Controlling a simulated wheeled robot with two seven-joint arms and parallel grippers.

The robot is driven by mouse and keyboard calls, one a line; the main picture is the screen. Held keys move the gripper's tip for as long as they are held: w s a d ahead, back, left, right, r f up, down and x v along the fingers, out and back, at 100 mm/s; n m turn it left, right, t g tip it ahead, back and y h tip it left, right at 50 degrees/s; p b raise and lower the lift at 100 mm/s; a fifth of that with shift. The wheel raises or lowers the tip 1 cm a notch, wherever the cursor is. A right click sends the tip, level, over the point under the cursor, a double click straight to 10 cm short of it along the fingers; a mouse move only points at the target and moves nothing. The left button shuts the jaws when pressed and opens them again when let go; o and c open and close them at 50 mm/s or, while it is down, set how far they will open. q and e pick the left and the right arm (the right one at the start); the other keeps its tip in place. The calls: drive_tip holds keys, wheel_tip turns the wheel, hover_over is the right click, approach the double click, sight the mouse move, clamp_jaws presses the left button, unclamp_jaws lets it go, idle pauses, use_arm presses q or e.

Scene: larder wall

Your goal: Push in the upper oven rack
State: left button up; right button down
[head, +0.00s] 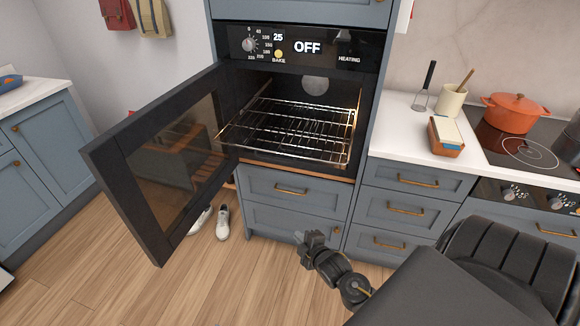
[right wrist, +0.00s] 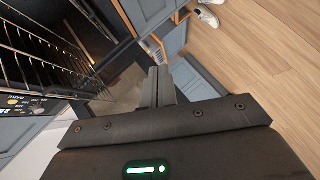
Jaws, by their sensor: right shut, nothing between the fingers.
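The upper oven rack (head: 290,130) is a wire rack in the open oven (head: 315,85). It sticks out past the oven's front opening, with its front edge in the air. Part of it also shows at the upper left of the right wrist view (right wrist: 40,55). The oven door (head: 165,160) hangs open to the left. My right gripper (head: 305,238) is below and in front of the rack, before the lower drawers, apart from both. Its fingers are shut together with nothing between them, as the right wrist view shows (right wrist: 158,85). My left gripper is not in view.
Drawers (head: 290,190) lie under the oven. White shoes (head: 222,222) stand on the wooden floor beneath the door. The right counter holds a utensil pot (head: 450,102), a small box (head: 445,137) and an orange pot (head: 513,112) on the hob. The floor in front is clear.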

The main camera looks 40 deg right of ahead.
wheel_tip(320, 180, up, 20)
drive_tip(key=w+d+n+t+h, duration=0.1)
drive_tip(key=d+n+t, duration=0.1)
drive_tip(key=n+t, duration=0.25)
drive_tip(key=w+d+p, duration=0.3)
drive_tip(key=w+d, duration=0.2)
drive_tip(key=w, duration=0.7)
drive_tip(key=shift+w, duration=0.15)
